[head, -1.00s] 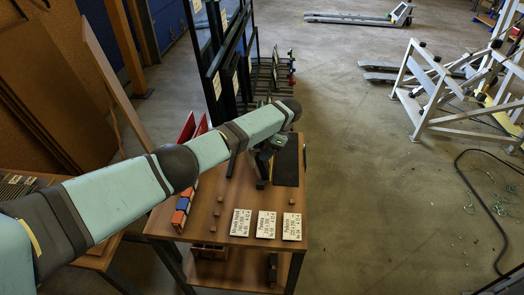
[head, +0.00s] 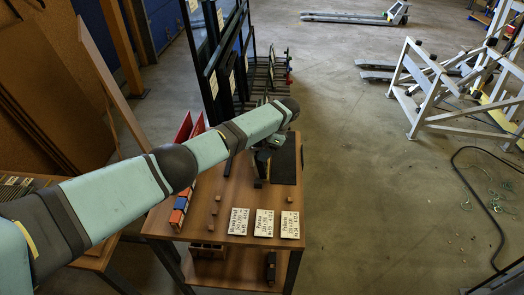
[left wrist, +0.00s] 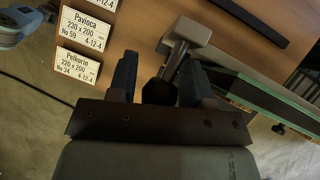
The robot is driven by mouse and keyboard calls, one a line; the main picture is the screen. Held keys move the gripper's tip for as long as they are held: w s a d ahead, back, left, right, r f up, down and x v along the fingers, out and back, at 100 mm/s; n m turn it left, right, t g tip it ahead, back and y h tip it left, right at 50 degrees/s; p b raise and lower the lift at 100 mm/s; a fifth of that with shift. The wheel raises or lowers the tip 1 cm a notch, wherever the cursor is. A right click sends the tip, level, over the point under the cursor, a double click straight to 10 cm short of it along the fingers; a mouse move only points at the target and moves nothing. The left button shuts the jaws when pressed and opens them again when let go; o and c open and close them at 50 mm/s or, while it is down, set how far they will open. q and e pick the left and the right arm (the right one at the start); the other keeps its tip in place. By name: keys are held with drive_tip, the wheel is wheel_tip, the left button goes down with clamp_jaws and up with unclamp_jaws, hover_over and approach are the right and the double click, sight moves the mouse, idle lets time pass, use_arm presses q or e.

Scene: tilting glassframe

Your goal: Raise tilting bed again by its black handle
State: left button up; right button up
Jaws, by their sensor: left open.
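A dark flat panel (head: 287,160), which may be the tilting bed, lies at the right side of the wooden table in the head view. In the left wrist view a dark green-edged part (left wrist: 265,100) runs along the right. A grey block with a short stem (left wrist: 187,32) leads toward a black knob-like end (left wrist: 158,92), which looks like the handle. My left gripper (head: 262,165) is low over the table beside the panel. In the left wrist view its open fingers (left wrist: 157,78) stand on either side of the black end; contact cannot be told. My right gripper is out of view.
White cards (head: 264,222) lie at the table's (head: 210,262) front. Small brown blocks and red and blue items lie left of them. Dark racks (head: 215,70) stand behind. A white frame (head: 425,85) stands on the floor at right, and a cable (head: 478,200) lies nearby.

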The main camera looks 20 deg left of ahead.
use_arm(q)
drive_tip(key=v, duration=1.3)
drive_tip(key=shift+d+r+b, duration=0.2)
drive_tip(key=shift+r+b, duration=0.05)
drive_tip(key=shift+b, duration=0.2)
drive_tip(key=shift+f, duration=0.1)
